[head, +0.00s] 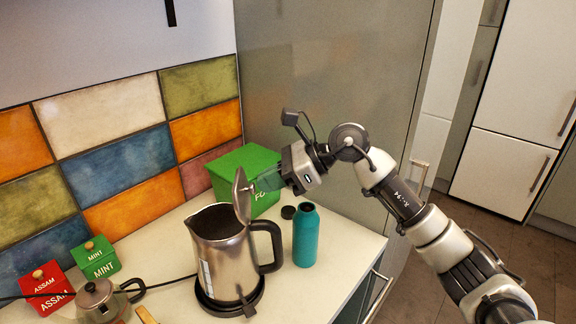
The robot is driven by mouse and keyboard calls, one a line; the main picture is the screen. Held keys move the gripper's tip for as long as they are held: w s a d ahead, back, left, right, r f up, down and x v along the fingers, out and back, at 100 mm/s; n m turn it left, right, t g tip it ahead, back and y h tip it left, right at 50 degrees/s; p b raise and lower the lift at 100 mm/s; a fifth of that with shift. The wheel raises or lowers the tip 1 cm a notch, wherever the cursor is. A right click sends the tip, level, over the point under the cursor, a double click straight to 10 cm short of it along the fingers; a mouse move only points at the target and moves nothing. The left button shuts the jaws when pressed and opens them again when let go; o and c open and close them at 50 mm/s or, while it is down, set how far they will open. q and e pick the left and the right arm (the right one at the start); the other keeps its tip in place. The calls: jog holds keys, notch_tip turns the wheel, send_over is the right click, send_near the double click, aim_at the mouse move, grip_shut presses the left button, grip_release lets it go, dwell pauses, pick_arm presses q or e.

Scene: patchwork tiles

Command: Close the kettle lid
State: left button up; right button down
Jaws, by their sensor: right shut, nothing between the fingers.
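A steel kettle (226,257) with a black handle stands upright on its dark base (229,301) on the counter. Its lid (242,196) is open and stands nearly upright at the handle side of the rim. My right gripper (258,185) is shut and empty. Its fingertips are at the lid's right side, close to it; I cannot tell whether they touch. The right arm comes in from the right, above the counter. My left gripper is not in view.
A green box (226,166) is at the back. A small teapot (101,301), red Assam box (46,287) and green Mint box (97,258) stand left. Counter (345,258) right of the bottle is clear.

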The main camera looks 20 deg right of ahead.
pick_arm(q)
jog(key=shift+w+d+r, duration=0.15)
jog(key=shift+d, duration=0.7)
pick_arm(e)
jog(key=shift+w+a, duration=0.1)
jog(key=shift+a, duration=0.1)
jog(key=shift+a, duration=0.1)
